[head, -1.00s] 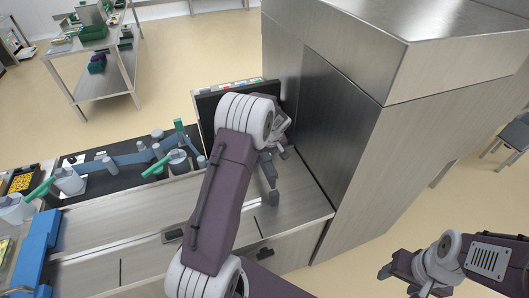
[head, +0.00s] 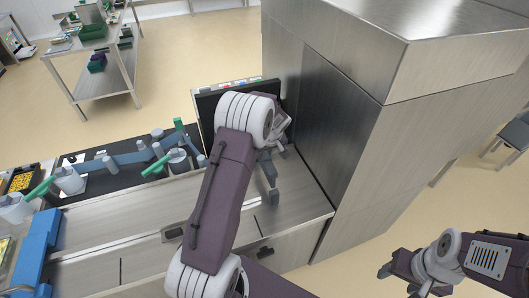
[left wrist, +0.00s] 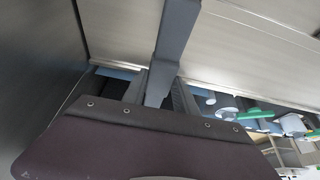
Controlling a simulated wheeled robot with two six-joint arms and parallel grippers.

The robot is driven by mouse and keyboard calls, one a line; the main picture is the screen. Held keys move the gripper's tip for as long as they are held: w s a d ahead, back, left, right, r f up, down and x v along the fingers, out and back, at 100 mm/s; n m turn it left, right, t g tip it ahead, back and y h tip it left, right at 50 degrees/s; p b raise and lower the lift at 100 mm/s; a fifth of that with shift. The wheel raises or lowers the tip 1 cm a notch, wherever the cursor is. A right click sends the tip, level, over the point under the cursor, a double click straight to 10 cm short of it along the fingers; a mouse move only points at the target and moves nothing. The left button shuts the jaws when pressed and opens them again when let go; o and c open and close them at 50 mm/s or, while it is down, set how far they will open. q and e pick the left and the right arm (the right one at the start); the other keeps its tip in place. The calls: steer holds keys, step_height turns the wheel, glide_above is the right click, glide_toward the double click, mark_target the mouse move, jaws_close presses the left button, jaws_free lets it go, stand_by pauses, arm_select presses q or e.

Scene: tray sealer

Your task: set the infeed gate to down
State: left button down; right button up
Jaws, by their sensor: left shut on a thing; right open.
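The infeed gate cannot be made out for certain; my left arm covers part of the steel machine's entrance. My left gripper (head: 270,176) is low over the steel deck beside the tall housing. In the left wrist view a dark grey bar (left wrist: 177,35) runs down between the fingers of the same gripper (left wrist: 157,92), which is shut on it. Whether this bar is the gate's handle, I cannot tell. My right gripper (head: 397,279) is open and empty over the floor at lower right.
The tall steel housing (head: 345,130) stands close right of my left gripper. A black panel (head: 207,103) with coloured buttons is behind my arm.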

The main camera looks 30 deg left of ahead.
mark_target(267, 159)
stand_by(0.8)
arm_select(q)
step_height(267, 159, down, 8)
steer(key=b, duration=0.9)
steer(key=shift+f, duration=0.1)
steer(key=shift+s+r, duration=0.15)
steer(key=shift+r, duration=0.05)
steer(key=shift+f, duration=0.1)
steer(key=c, duration=1)
jaws_free()
steer(key=shift+o, duration=0.2)
steer(key=v, duration=0.9)
